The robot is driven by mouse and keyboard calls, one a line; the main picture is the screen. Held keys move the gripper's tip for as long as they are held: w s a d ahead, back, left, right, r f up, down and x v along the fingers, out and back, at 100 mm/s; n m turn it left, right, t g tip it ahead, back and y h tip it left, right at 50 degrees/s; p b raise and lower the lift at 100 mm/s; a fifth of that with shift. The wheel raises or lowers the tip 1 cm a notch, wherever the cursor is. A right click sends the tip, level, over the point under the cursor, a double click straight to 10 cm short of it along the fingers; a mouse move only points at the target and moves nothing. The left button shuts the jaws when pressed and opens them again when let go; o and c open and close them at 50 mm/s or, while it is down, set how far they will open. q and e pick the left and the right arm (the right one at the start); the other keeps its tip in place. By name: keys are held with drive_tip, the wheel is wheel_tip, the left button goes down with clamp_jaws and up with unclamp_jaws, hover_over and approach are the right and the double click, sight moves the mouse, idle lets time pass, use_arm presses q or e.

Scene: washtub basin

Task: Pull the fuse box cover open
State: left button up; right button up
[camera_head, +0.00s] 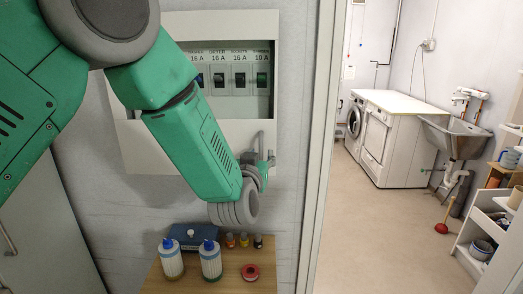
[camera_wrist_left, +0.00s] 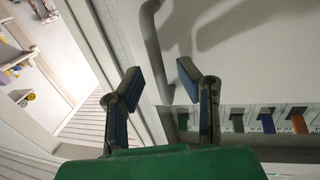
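My left gripper (camera_head: 260,150) is at the box's lower right corner. In the left wrist view the left gripper (camera_wrist_left: 159,78) is open, its two fingers apart. A grey bent bar (camera_wrist_left: 153,45), which looks like a handle, runs between the fingers; no finger clearly touches it. The breakers (camera_wrist_left: 267,122) also show there at the right. My right gripper is not in view.
Below the box, a wooden surface (camera_head: 220,284) holds two blue-capped bottles (camera_head: 172,262), a blue case (camera_head: 192,236), small jars and a red roll (camera_head: 250,271). A door frame (camera_head: 318,150) stands close right of the gripper. Beyond are white machines (camera_head: 390,130) and a basin (camera_head: 455,135).

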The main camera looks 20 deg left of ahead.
use_arm(q)
drive_tip(key=shift+w+a, duration=0.1)
drive_tip(key=shift+w, duration=0.7)
clamp_jaws()
